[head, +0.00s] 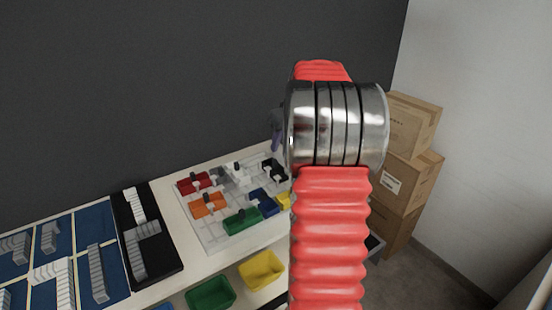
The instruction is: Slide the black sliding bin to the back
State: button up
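The black sliding bin (275,171) sits at the back right of a pale board with lanes on the table. It is small, and my arm partly covers its right side. A small dark part of my gripper (277,136) shows at the left edge of my arm's metal joint, above the black bin in the picture. The rest of my gripper is hidden behind the arm, so I cannot see its opening or any contact with the bin.
Red (187,187), orange (208,208), green (241,222), blue (263,205), white and yellow bins share the board (215,241). A black tray (165,265) lies to the left. Open green (210,294) and yellow (262,270) bins are below the front edge. Cartons (408,180) stand right.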

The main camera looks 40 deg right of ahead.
aim_at(275, 160)
jog(key=x, duration=0.9)
jog(key=shift+c, duration=0.3)
grip_shut()
